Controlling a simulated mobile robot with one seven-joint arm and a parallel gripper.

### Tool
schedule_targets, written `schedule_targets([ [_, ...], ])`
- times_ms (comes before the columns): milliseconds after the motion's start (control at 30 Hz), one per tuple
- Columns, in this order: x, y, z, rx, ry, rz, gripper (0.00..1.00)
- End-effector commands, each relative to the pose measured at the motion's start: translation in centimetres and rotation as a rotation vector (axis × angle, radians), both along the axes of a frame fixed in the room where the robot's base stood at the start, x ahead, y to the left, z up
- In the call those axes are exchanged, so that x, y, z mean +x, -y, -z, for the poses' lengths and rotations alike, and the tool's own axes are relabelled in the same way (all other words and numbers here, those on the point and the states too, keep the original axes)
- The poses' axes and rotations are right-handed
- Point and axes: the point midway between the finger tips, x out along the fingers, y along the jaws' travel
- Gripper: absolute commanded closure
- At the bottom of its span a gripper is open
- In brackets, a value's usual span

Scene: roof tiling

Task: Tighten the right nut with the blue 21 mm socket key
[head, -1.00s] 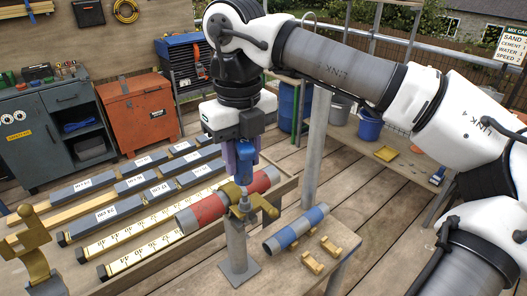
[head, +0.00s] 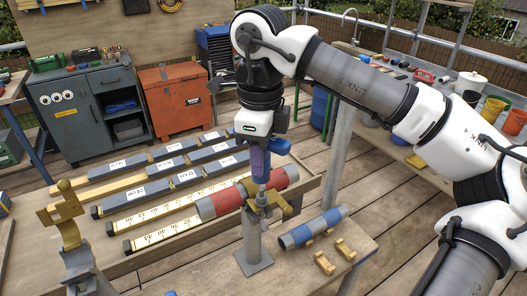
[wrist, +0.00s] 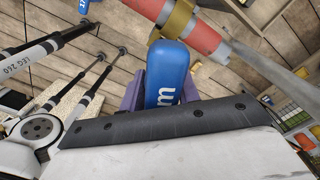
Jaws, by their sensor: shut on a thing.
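My gripper (head: 259,168) has purple fingers shut on the blue socket key (head: 277,147). The key's blue handle sticks out to the right, and its grey metal socket (head: 261,194) points down. The socket meets the brass coupler (head: 282,208) that clamps the red-banded tube (head: 228,200) at the grey post. The nut under the socket is hidden, so I cannot tell how fully it is seated. In the wrist view the blue handle (wrist: 170,75) lies between the purple fingers, with the brass coupler (wrist: 173,22) and red tube (wrist: 197,35) beyond.
A blue-banded tube (head: 313,227) and small brass pieces (head: 325,263) lie on the bench right of the post (head: 252,235). Another brass coupler (head: 66,205) stands open at the left. Labelled grey bars lie on the table behind.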

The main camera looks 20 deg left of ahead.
Motion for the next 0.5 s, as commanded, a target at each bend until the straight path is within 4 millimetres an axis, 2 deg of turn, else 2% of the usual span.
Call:
schedule_targets([
  [500,0.0,0.0,2.2,0.001,0.001,0.002,1.0],
])
